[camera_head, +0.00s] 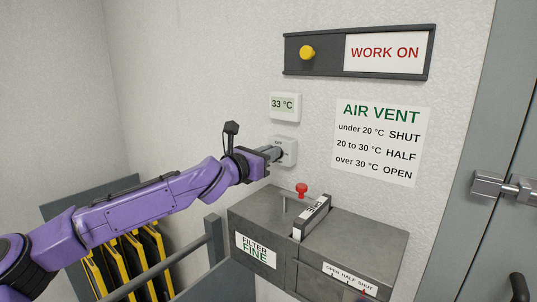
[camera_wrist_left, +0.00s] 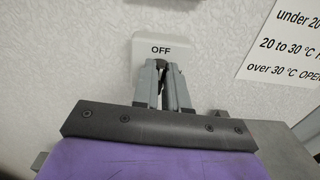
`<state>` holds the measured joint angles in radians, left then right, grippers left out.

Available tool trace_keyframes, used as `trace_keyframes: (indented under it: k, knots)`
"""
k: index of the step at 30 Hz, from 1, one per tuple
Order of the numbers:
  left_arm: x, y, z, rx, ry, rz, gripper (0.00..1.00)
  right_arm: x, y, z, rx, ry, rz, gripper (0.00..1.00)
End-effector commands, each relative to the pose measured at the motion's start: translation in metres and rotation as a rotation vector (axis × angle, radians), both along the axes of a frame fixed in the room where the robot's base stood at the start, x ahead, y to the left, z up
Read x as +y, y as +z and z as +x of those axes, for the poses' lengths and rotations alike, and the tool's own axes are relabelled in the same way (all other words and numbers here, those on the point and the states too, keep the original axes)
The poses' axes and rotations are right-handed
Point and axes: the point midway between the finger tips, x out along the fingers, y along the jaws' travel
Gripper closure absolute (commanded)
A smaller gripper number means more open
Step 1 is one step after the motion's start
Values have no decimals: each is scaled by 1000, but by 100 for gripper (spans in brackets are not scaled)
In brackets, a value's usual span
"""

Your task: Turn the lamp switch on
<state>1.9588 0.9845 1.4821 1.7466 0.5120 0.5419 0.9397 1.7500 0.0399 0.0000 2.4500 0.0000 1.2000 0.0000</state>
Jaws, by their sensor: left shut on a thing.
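The lamp switch (camera_head: 292,152) is a small white plate on the wall, below a thermostat display. In the left wrist view the switch plate (camera_wrist_left: 150,48) carries the word OFF at its top. My left gripper (camera_head: 277,153) reaches it from the left, and its fingertips are at the plate. In the left wrist view the fingers (camera_wrist_left: 162,66) are close together, shut on the switch's small dark lever just under the OFF label. The fingers hide most of the lever and the lower part of the plate. My right gripper is in neither view.
The display (camera_head: 284,106) reads 33 °C. A WORK ON sign (camera_head: 388,53) with a yellow knob and an AIR VENT notice (camera_head: 380,140) hang on the wall. A grey door (camera_head: 490,150) stands at right.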

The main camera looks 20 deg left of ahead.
Motion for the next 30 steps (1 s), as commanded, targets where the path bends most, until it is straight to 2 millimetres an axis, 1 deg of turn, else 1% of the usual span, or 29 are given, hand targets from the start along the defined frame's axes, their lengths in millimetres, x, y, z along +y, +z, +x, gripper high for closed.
trace_keyframes:
  k: [8,30]
  knots:
    - [-2,-1,-1,-66,0,178,100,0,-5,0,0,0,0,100]
    - [-8,-5,-3,-305,0,839,100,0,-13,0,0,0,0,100]
